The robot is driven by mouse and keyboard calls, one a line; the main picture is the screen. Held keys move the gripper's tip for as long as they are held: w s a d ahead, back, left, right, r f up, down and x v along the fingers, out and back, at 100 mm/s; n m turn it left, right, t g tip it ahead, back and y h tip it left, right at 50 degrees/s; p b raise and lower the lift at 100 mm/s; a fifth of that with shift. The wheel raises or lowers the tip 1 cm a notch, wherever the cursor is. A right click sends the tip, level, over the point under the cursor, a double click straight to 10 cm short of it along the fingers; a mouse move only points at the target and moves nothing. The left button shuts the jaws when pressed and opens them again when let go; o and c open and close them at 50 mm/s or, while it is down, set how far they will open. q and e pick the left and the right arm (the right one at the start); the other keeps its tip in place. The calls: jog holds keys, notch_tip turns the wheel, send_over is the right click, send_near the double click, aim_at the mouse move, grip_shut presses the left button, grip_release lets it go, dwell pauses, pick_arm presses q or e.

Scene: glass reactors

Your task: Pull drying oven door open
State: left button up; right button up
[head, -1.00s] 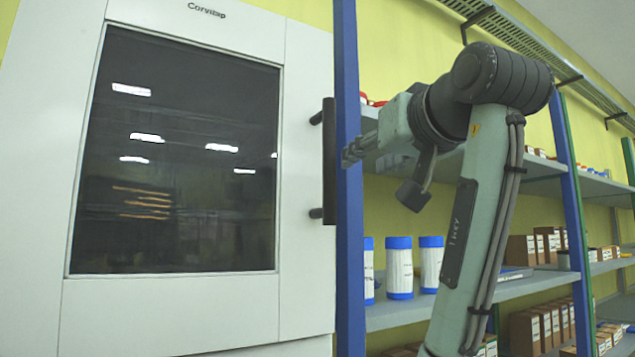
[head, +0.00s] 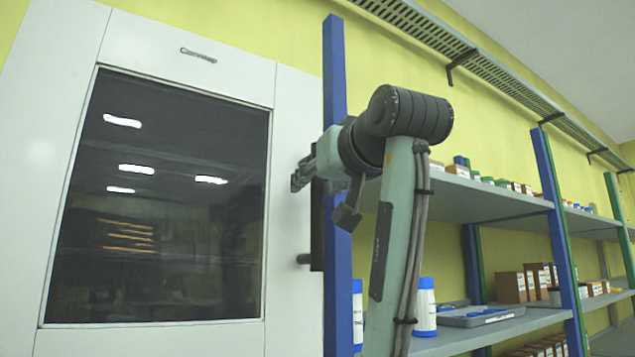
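The drying oven (head: 185,50) is a white cabinet at the left with a large dark glass window (head: 160,205) in its door. The door looks shut. A dark vertical handle (head: 317,240) stands off the door's right side, with its lower mount visible.
A blue shelf post (head: 337,270) stands directly beside the handle, partly behind my gripper. Grey shelves (head: 470,200) run to the right with boxes (head: 512,288), blue-capped bottles (head: 425,310) and a grey tray (head: 480,316). A perforated rail (head: 440,35) runs along the upper wall.

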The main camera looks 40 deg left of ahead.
pick_arm(q)
grip_shut()
dwell(0.5)
